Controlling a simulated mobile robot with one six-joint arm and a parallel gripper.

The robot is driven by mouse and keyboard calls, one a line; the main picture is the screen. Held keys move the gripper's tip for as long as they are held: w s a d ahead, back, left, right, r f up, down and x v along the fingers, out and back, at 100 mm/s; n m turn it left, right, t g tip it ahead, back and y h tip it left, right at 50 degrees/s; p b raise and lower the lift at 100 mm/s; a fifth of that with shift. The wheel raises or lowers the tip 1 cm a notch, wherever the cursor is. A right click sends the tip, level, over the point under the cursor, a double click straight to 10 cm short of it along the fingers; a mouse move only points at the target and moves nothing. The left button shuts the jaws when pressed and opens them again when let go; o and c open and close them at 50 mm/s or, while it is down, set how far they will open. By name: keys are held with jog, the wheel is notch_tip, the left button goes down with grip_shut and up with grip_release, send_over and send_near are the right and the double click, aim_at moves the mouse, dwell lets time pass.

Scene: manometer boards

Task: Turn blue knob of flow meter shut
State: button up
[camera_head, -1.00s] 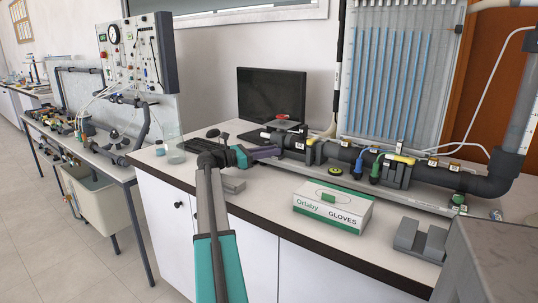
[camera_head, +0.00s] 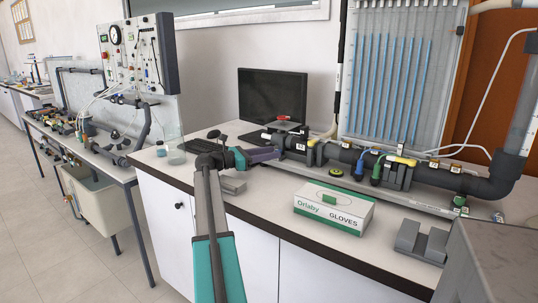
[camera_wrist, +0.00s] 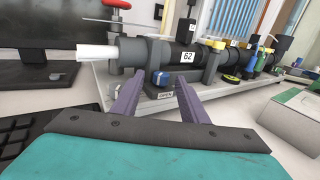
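A small blue knob (camera_wrist: 160,78) sits low in front of a dark pipe (camera_wrist: 187,57) labelled 62 in the wrist view. My gripper (camera_wrist: 160,84) has two purple fingers spread apart, and the knob shows between their tips. I cannot tell whether the tips reach around the knob or stop short of it; no contact shows. In the head view my gripper (camera_head: 276,153) is at the left end of the pipe assembly (camera_head: 346,155), over the bench. The knob is hidden behind the gripper there. A blue fitting (camera_head: 358,168) stands farther right along the pipe.
A gloves box (camera_head: 333,208) and a grey block (camera_head: 232,185) lie on the bench in front. A monitor (camera_head: 272,98) and keyboard (camera_head: 205,146) stand behind. A red handle (camera_wrist: 117,4) is above the pipe's left end. A grey cradle (camera_head: 421,240) is at the right.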

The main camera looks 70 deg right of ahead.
jog(key=v, duration=1.3)
jog(key=shift+w, duration=0.15)
